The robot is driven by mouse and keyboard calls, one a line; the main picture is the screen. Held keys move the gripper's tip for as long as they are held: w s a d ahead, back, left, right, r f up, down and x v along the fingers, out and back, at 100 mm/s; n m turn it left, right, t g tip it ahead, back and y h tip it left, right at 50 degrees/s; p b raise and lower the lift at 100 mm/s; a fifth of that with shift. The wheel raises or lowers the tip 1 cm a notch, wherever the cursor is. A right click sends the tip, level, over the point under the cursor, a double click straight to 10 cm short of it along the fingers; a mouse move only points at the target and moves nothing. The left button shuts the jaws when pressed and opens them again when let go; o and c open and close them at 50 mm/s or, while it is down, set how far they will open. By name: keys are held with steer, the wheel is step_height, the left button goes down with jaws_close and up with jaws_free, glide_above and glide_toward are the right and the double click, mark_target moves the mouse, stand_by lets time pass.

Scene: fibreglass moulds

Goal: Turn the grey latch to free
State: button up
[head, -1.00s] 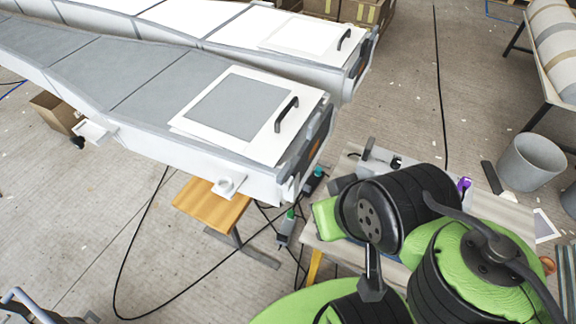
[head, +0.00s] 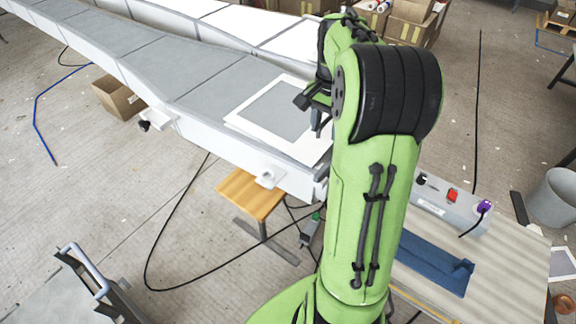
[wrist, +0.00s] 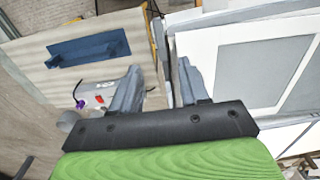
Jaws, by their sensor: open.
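The near long grey mould (head: 150,60) carries a white-framed panel with a grey centre (head: 275,110) at its near end. White fittings stick out of its side, one near the end (head: 268,176) and one farther back (head: 155,118). I cannot pick out the grey latch for certain; my arm hides the mould's end face and the panel's handle in the head view. My gripper (wrist: 157,78) is open and empty in the wrist view, with the panel (wrist: 265,70) to its right. In the head view it is partly hidden beside the panel's right part.
A wooden stool (head: 250,195) stands under the mould's end. Cables cross the floor. A second mould lies behind.

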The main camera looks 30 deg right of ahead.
mark_target(321, 171)
steer(key=f+b, duration=0.1)
steer(key=f, duration=0.4)
steer(key=f+b, duration=0.1)
steer(key=f, duration=0.4)
steer(key=f+b, duration=0.1)
steer(key=f, duration=0.5)
steer(key=shift+d, duration=0.25)
jaws_close()
